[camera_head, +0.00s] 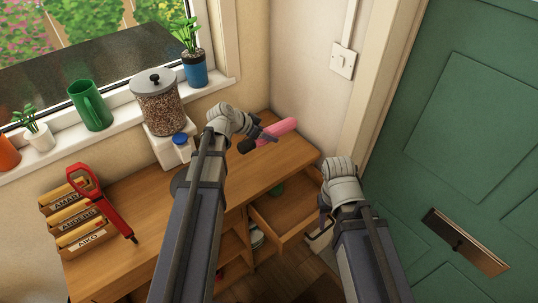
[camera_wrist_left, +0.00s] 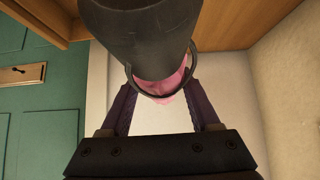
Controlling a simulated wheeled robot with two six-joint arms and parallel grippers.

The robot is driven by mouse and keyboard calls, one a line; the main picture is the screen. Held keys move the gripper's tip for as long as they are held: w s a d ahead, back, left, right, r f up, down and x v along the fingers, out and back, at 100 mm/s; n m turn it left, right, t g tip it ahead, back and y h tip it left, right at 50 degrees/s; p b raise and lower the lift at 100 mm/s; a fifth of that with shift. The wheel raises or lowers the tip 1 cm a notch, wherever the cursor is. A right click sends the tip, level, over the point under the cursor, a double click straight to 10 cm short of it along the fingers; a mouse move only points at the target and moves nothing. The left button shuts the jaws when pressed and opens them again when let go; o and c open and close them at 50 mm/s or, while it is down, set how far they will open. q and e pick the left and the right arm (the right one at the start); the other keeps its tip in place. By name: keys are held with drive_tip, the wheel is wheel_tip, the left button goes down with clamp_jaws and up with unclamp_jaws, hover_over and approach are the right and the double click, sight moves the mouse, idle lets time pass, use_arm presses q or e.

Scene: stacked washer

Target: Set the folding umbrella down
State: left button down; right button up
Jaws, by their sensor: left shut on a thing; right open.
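The folding umbrella (camera_head: 282,127) is pink with a black end and lies roughly level at the far right end of the wooden desk (camera_head: 262,172). My left gripper (camera_head: 264,134) is shut on it around the middle. In the left wrist view, the umbrella's black end (camera_wrist_left: 138,35) is close to the camera, and its pink part shows between the fingers (camera_wrist_left: 163,92). I cannot tell whether the umbrella touches the desk top. My right gripper (camera_head: 324,208) is open and empty beside the open drawer, partly hidden by its own wrist.
An open drawer (camera_head: 302,222) holds a green item. A red tool (camera_head: 100,203) and several labelled boxes (camera_head: 82,236) are at the left. A lidded jar (camera_head: 157,105) stands near the window sill. The wall corner is just behind the umbrella; a green door (camera_head: 470,120) is at right.

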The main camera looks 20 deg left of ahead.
sight(246, 147)
use_arm(q)
drive_tip(key=shift+f+b, duration=4.5)
drive_tip(key=shift+f, duration=0.3)
drive_tip(key=shift+f, duration=0.2)
drive_tip(key=shift+c, duration=0.6)
unclamp_jaws()
drive_tip(key=shift+r, duration=0.2)
drive_tip(key=p+v, duration=0.7)
drive_tip(key=v, duration=0.4)
drive_tip(key=shift+d+p, duration=0.1)
drive_tip(key=shift+p, duration=0.3)
drive_tip(key=shift+s+a+r+p, duration=0.35)
